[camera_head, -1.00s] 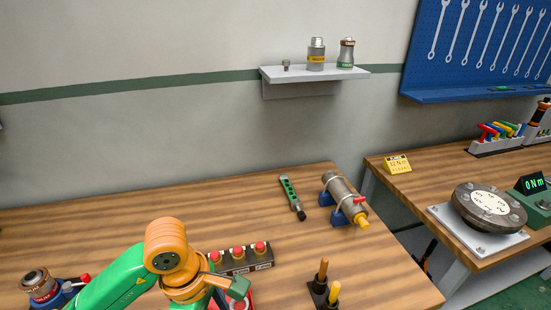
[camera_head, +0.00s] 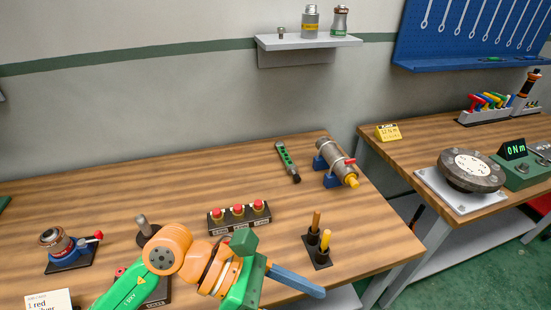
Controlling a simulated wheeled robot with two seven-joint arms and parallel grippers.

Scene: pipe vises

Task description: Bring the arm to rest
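One of my arms, green and orange, comes in from the lower left, so I take it as my left. Its wrist is over the front of the wooden table (camera_head: 90,200). My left gripper (camera_head: 300,285) points right, past the table's front edge. One blue-grey finger shape shows, seen from the side, and I cannot see a gap or anything held. My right gripper is not in view.
Near the arm are a button box (camera_head: 238,216) with red buttons, a holder with two handles (camera_head: 317,248), a small vise (camera_head: 68,248) and a dark round base with a peg (camera_head: 146,231). A clamped pipe (camera_head: 336,162) lies further back. The table's middle left is clear.

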